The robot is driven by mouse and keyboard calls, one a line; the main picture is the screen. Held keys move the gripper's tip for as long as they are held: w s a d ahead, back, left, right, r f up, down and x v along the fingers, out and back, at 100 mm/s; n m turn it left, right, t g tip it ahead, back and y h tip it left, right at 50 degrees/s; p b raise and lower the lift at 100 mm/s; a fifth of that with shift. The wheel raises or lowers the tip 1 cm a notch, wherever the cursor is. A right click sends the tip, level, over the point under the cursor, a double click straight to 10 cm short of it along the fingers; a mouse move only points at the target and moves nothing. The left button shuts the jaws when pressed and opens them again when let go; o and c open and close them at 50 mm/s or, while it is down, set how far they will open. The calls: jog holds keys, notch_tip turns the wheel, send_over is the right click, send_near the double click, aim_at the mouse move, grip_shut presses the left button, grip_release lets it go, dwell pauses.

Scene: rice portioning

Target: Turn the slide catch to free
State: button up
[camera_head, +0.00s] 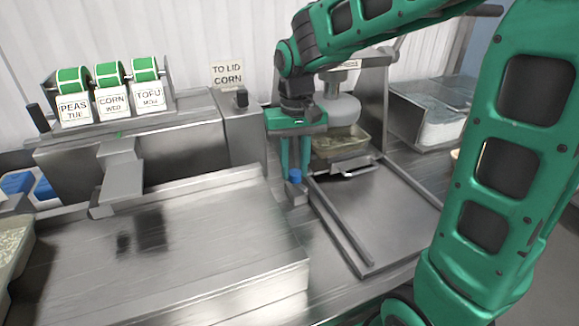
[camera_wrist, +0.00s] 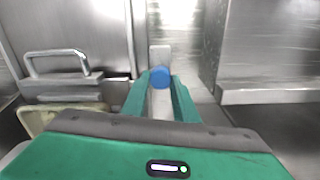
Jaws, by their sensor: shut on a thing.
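The slide catch shows as a blue knob (camera_head: 295,176) at the front left corner of the slide on the right. In the wrist view the blue knob (camera_wrist: 161,77) sits at the fingertips, with a pale grey bar (camera_wrist: 160,54) running beyond it. My gripper (camera_head: 294,168) points down and is shut on the knob. Its two green fingers stand on either side of the knob in the wrist view (camera_wrist: 161,86). The slide (camera_head: 375,210) is a flat metal tray between raised rails. The lower part of the catch is hidden.
A container (camera_head: 340,144) stands under a round grey spout (camera_head: 340,110) behind the slide. A metal handle (camera_head: 357,171) is in front of it. A raised steel worktop (camera_head: 180,250) lies left.

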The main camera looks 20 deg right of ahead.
aim_at(295, 171)
jog(key=shift+s+m, duration=0.15)
jog(key=shift+m, duration=1.55)
jog(key=o, duration=1.1)
jog(key=shift+c, duration=0.2)
jog(key=shift+r, duration=0.25)
notch_tip(295, 171, up, 10)
jog(key=shift+r, duration=0.1)
